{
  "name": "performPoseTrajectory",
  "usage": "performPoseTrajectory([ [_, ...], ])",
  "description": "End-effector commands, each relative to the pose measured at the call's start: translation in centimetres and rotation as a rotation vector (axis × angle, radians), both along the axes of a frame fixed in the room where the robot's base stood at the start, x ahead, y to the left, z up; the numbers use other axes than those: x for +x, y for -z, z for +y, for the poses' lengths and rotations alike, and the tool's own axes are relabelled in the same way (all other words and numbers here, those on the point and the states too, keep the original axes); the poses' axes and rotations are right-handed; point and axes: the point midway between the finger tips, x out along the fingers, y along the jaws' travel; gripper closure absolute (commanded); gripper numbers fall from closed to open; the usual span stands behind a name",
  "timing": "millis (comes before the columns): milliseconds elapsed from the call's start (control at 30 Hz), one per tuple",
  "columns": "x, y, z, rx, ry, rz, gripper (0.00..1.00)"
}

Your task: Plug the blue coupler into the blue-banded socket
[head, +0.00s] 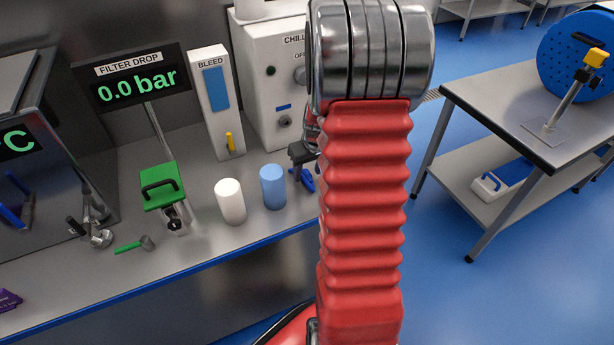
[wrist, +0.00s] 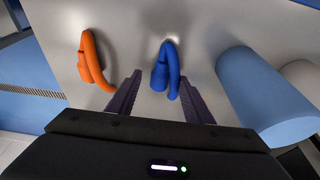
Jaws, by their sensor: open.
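The blue coupler (wrist: 160,75) with its looped hose lies on the grey bench top. In the wrist view it lies between the two fingers of my gripper (wrist: 162,84), with a gap on each side. My gripper is open and empty. In the head view my gripper (head: 302,168) is just above the bench, partly hidden by my red arm, and part of the blue coupler (head: 308,181) shows beside it. A round socket (head: 285,121) with a blue mark above it sits low on the front of the white chiller box (head: 268,85).
A blue cylinder (head: 273,187) and a white cylinder (head: 230,201) stand left of my gripper. An orange coupler (wrist: 91,58) lies beside the blue one in the wrist view. The bleed panel (head: 212,105) and a green-topped device (head: 163,190) stand further left.

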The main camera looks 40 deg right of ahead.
Motion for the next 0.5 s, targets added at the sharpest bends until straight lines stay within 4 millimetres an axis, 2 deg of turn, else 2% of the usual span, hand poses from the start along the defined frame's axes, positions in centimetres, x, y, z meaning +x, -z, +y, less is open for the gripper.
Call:
performPoseTrajectory([
  [167,0.37,1.39,-0.10,0.000,0.001,0.000,0.53],
  [500,0.44,1.47,-0.10,0.000,0.000,0.000,0.53],
])
